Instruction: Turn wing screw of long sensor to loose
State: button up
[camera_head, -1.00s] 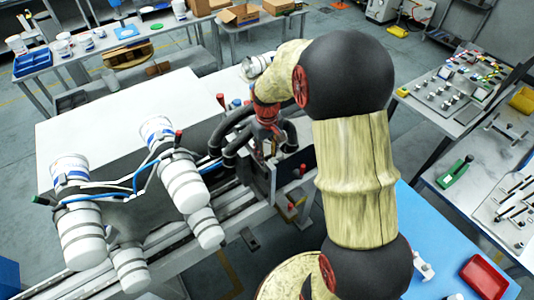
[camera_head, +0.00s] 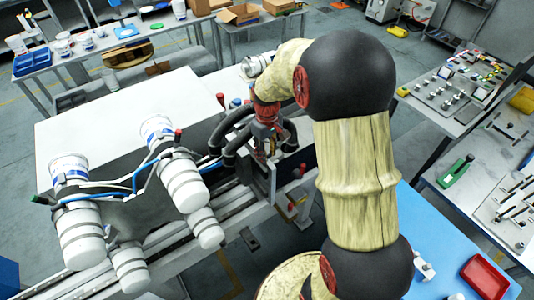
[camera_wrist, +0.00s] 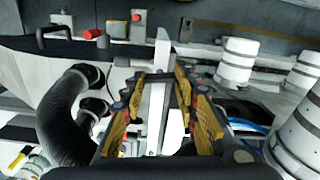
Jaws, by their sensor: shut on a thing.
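My gripper (camera_head: 267,143) is down at the machine's near end, beside the black hoses, mostly hidden by its own arm in the head view. In the wrist view its two orange-and-black fingers (camera_wrist: 160,72) close in on either side of a pale upright bar (camera_wrist: 162,50), which looks like the long sensor. The fingers are shut on a small part there that I take for the wing screw. The screw itself is hidden between the fingertips, so how far it is turned cannot be told.
A thick black hose (camera_wrist: 65,118) curves close to the left finger in the wrist view. White cylinders (camera_head: 185,185) with blue cables stand to the left in the head view. A blue table (camera_head: 440,240) with a red tray (camera_head: 484,277) lies to the right.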

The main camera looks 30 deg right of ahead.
jog(key=n+b, duration=0.1)
jog(key=n, duration=0.5)
jog(key=n+b, duration=0.1)
jog(key=n, duration=0.5)
jog(key=shift+n, duration=0.4)
dwell(0.3)
jog(key=o, duration=1.1)
jog(key=shift+r, duration=0.1)
